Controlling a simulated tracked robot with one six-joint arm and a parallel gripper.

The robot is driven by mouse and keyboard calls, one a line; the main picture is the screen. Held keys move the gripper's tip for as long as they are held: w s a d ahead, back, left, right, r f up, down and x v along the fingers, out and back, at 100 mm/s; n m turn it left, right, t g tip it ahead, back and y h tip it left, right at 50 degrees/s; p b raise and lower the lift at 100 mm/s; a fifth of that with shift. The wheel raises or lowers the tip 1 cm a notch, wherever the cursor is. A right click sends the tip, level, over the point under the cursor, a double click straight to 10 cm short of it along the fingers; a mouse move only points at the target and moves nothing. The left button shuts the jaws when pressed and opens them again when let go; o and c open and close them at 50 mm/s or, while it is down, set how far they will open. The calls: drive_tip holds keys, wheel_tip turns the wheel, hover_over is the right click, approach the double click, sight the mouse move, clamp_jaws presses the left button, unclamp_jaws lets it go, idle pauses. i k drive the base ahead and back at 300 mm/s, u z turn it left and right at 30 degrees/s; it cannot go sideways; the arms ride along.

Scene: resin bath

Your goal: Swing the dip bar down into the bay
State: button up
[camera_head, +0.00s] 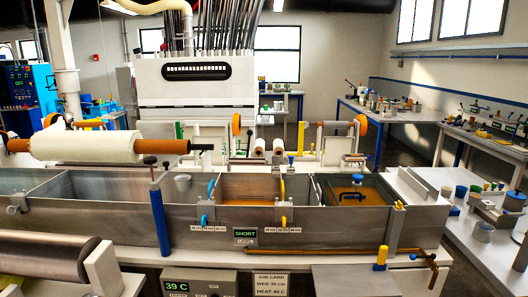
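A long steel trough (100,220) runs across the view, split into bays. The right bay (370,192) holds darker amber liquid and a black fitting with a blue knob (357,180). A blue post (160,215) with black knobs on top stands at the trough's front wall. I cannot tell for sure which part is the dip bar. My gripper is not in view.
A white roll on a brown core (95,146) lies above the left bays. A copper pipe (320,250) with a yellow and blue tap (381,253) runs along the front. A sign reads SHORT LEVEL (245,237). A side bench (490,215) with cups stands at right.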

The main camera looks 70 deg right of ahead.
sight(246, 161)
drive_tip(key=z, duration=2.1)
drive_tip(key=k, duration=0.65)
drive_tip(key=z, duration=0.25)
drive_tip(key=i, duration=0.85)
drive_tip(key=z, duration=0.05)
